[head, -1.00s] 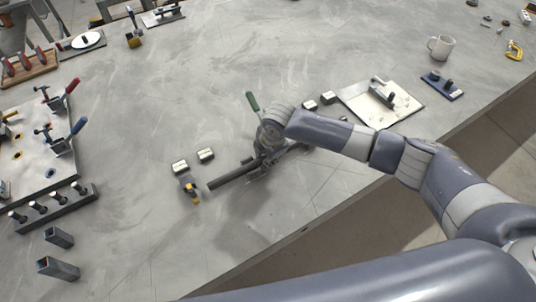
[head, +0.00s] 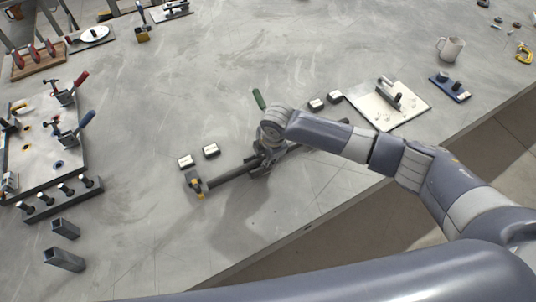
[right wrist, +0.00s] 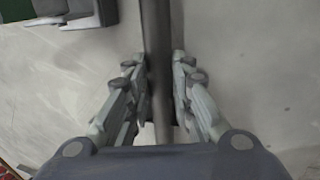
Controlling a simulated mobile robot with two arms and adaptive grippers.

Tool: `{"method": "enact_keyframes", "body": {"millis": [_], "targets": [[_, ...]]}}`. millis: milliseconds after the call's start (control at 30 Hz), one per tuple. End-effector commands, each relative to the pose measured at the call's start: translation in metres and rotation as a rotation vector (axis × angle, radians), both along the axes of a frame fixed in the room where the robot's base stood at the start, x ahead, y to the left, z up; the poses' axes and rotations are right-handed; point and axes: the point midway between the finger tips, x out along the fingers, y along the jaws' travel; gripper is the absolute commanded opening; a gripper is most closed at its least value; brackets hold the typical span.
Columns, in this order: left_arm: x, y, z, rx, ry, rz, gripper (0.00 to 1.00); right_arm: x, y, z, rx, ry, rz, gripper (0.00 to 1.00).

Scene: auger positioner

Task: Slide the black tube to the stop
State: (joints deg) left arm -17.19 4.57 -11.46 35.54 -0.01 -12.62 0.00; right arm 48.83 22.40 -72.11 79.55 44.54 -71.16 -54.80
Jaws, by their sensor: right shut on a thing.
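The black tube (head: 230,175) lies slanted across the clamp fixture on the table, its lower-left end pointing at the stop. The stop, a grey block with yellow (head: 193,183), stands at that end. The tube's end is at or very close to it; I cannot tell if they touch. My right gripper (head: 264,160) is over the tube beside the green clamp handle (head: 259,99), its fingers mostly hidden by my wrist. In the right wrist view the tube (right wrist: 158,50) runs between the two fingers (right wrist: 163,98), which are shut on it. My left gripper is not in view.
Two small blocks (head: 211,150) lie behind the tube, and two more (head: 317,104) beyond my wrist. A white plate fixture (head: 405,112) is at right, with a mug (head: 450,48) behind. A clamp plate (head: 45,150) and square tubes (head: 64,260) are at left.

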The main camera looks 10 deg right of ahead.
Motion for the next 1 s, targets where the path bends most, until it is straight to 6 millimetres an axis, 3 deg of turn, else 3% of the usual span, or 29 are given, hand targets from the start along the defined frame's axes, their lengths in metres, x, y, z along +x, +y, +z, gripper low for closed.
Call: {"method": "enact_keyframes", "body": {"millis": [67,100,200,667,1000], "targets": [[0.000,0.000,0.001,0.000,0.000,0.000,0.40,-0.001,0.004,0.001,0.004,0.000,0.003,0.00],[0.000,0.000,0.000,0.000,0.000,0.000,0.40,-0.001,0.003,0.000,0.004,0.000,0.002,0.26],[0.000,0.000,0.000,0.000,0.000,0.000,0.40,-0.001,0.003,0.000,0.004,0.000,0.002,0.45],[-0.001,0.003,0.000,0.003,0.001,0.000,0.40,-0.003,0.002,0.007,0.002,0.002,0.002,0.45],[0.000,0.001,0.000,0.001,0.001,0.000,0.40,-0.016,-0.004,0.068,0.003,-0.003,0.002,0.45]]}}
